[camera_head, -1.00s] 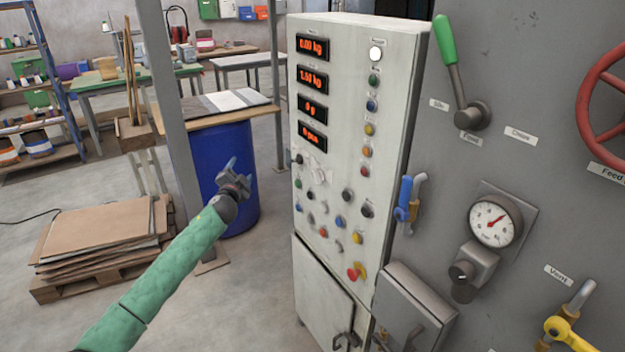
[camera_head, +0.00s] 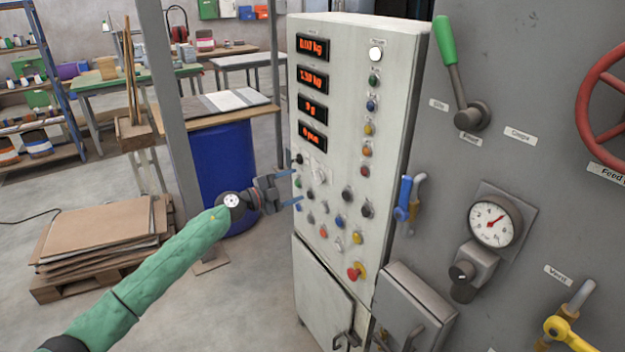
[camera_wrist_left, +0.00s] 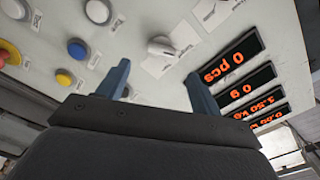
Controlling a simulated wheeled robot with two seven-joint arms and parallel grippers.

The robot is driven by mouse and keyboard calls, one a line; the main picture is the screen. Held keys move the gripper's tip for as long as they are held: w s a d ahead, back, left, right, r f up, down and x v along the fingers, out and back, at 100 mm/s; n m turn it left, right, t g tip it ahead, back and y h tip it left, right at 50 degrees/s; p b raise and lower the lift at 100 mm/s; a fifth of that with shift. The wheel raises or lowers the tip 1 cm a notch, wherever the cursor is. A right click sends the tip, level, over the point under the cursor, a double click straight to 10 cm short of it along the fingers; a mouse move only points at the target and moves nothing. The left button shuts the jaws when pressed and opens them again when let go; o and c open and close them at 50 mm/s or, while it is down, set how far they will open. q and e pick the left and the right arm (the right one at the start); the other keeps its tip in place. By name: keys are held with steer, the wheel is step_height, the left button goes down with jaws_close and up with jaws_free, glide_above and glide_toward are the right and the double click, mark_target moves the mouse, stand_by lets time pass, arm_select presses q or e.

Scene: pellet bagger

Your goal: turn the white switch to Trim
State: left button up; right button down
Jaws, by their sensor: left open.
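The white switch (camera_head: 319,171) is a knob on the pale control panel (camera_head: 330,215), below the lowest red display. In the left wrist view the white switch (camera_wrist_left: 163,47) shows above the gap between my fingers, with pale labels around it that I cannot read. My left gripper (camera_head: 294,187) is open and empty, pointing at the panel's left part. The left wrist view shows its two blue fingers (camera_wrist_left: 158,78) spread apart, with the switch beyond them and nothing between them. My right gripper is not in view.
Several coloured buttons and dark knobs crowd the panel around the switch, with red displays (camera_head: 313,77) above. A blue-handled valve (camera_head: 406,200) sticks out at the panel's right. A blue barrel (camera_head: 225,165) and a grey post (camera_head: 178,110) stand behind my left arm.

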mark_target(315, 178)
arm_select(q)
steer(key=p+x, duration=0.2)
steer(key=x, duration=0.4)
steer(key=shift+r, duration=0.1)
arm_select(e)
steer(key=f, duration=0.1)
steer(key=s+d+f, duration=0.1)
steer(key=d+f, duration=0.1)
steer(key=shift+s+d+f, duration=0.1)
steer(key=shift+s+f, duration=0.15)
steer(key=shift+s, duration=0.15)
arm_select(q)
steer(key=shift+x, duration=0.8)
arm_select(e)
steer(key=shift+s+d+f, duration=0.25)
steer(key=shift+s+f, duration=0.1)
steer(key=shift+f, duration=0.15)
arm_select(q)
steer(key=shift+c, duration=0.3)
steer(key=c, duration=0.9)
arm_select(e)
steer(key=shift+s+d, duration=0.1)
